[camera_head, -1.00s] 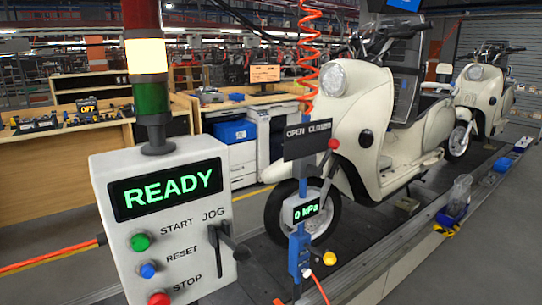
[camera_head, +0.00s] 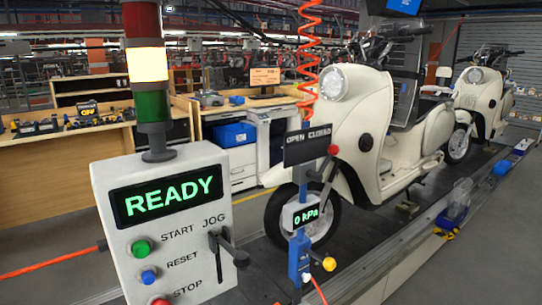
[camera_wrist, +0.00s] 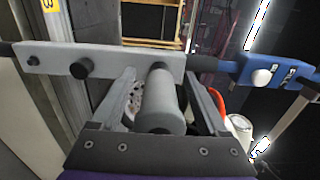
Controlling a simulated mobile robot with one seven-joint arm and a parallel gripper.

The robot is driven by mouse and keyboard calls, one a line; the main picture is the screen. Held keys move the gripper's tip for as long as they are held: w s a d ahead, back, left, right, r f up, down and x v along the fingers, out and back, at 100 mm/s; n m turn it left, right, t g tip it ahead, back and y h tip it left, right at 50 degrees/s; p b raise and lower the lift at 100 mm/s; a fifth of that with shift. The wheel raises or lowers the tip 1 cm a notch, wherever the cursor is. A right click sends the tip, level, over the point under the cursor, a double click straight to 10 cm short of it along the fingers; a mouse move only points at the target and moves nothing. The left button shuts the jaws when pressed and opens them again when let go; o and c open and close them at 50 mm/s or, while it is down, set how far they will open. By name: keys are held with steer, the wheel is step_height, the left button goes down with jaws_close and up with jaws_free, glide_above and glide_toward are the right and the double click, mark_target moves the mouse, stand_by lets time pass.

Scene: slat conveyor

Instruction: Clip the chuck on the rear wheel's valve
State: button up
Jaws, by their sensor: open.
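My gripper (camera_wrist: 158,85) shows only in the wrist view, with its two fingers apart. A grey cylinder (camera_wrist: 162,95) with a dark end lies between the fingers; I cannot tell whether it is the chuck or whether it touches them. A grey bar (camera_wrist: 110,62) with black knobs crosses beyond the fingertips, in line with a blue fitting (camera_wrist: 270,72). In the head view, a cream scooter (camera_head: 352,130) stands on the conveyor, its front wheel (camera_head: 318,222) showing. Its rear wheel and valve are hidden or not clear. A blue inflator post (camera_head: 299,252) carries a gauge reading 0 kPa (camera_head: 303,213).
A control box (camera_head: 165,235) reading READY stands at the front left, with a lamp tower (camera_head: 148,65). An OPEN/CLOSED sign (camera_head: 308,145) and a coiled orange hose (camera_head: 305,60) are by the post. A second scooter (camera_head: 485,100) is behind. Workbenches line the left.

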jaws_close()
stand_by(0.4)
steer(key=shift+s+d, duration=0.1)
steer(key=shift+s, duration=0.05)
steer(key=shift+p+v, duration=0.7)
steer(key=shift+v, duration=2.15)
steer(key=shift+r, duration=0.1)
